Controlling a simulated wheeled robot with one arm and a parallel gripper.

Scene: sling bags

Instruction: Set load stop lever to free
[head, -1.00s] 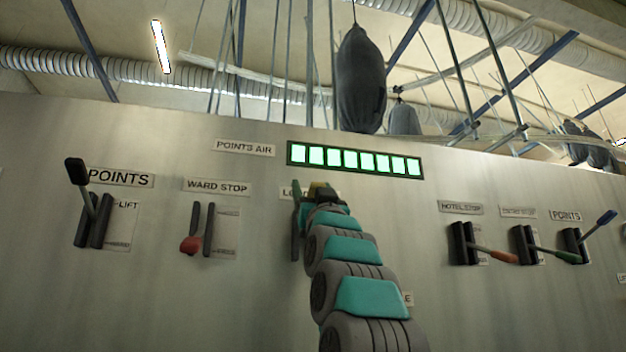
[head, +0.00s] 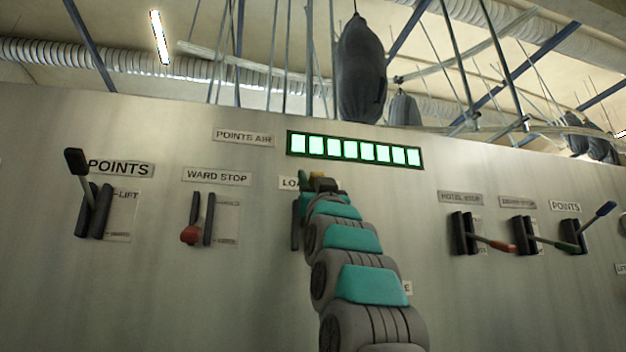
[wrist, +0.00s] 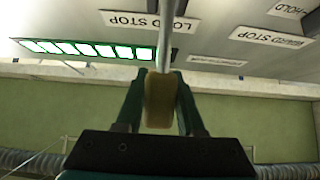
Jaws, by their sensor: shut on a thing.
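The load stop lever shows in the wrist view as a grey rod (wrist: 166,35) with a yellowish knob (wrist: 160,108). My gripper (wrist: 160,82) has its two green fingers closed on either side of this knob. In the head view my gripper (head: 320,182) is up at the load stop label (head: 288,183), and my arm covers most of the label and lever. The dark lever slot plate (head: 296,225) shows just left of my arm. The lever's markings are hidden in the head view. The LOAD STOP label (wrist: 150,22) appears upside down in the wrist view.
The ward stop lever (head: 191,234) with its red knob is down, left of my arm. A points lever (head: 77,163) with a black knob stands up farther left. Several levers, including hotel stop (head: 490,243), are on the right. A green-lit indicator strip (head: 354,150) sits above my gripper.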

